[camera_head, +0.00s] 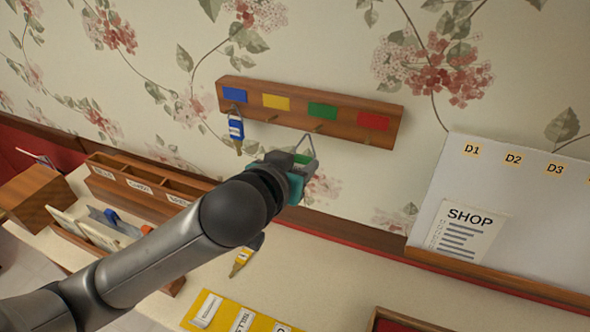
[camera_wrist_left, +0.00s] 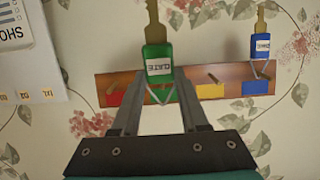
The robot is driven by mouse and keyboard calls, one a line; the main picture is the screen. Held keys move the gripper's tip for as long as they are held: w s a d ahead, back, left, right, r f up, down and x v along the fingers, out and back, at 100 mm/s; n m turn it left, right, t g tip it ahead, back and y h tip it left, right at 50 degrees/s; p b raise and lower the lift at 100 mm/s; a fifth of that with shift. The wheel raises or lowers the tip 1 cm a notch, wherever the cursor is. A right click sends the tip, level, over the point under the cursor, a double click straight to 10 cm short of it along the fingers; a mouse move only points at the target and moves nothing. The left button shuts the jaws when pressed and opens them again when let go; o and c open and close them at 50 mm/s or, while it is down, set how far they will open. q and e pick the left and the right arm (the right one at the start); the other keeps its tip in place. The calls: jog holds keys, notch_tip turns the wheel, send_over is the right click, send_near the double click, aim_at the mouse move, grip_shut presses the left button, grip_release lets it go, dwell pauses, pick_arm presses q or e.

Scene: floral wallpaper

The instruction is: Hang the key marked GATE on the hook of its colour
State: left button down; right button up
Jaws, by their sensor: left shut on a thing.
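My left gripper (camera_head: 303,164) is shut on the green-tagged key (camera_wrist_left: 158,62) marked GATE, gripping it near its wire loop. In the head view the loop (camera_head: 305,140) points up, just below the peg under the green patch (camera_head: 322,110). Whether the loop touches the peg, I cannot tell. The wooden hook rack (camera_head: 222,87) carries blue (camera_head: 235,95), yellow (camera_head: 276,101), green and red (camera_head: 372,121) patches. A blue-tagged key (camera_head: 236,128) hangs at the blue patch; it also shows in the left wrist view (camera_wrist_left: 260,46). My right gripper is not in view.
A yellow key-like thing (camera_head: 241,261) is partly hidden below my arm. A wooden organiser (camera_head: 100,172) stands left on the counter, a yellow mat (camera_head: 207,309) lies in front. A white board with a SHOP sheet (camera_head: 466,232) is at right. The wall around the rack is clear.

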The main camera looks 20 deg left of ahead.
pick_arm(q)
jog(key=r+b+x, duration=0.1)
jog(key=x, duration=0.5)
jog(key=shift+w, duration=0.7)
dwell(0.4)
jog(key=shift+c, duration=1.7)
grip_release()
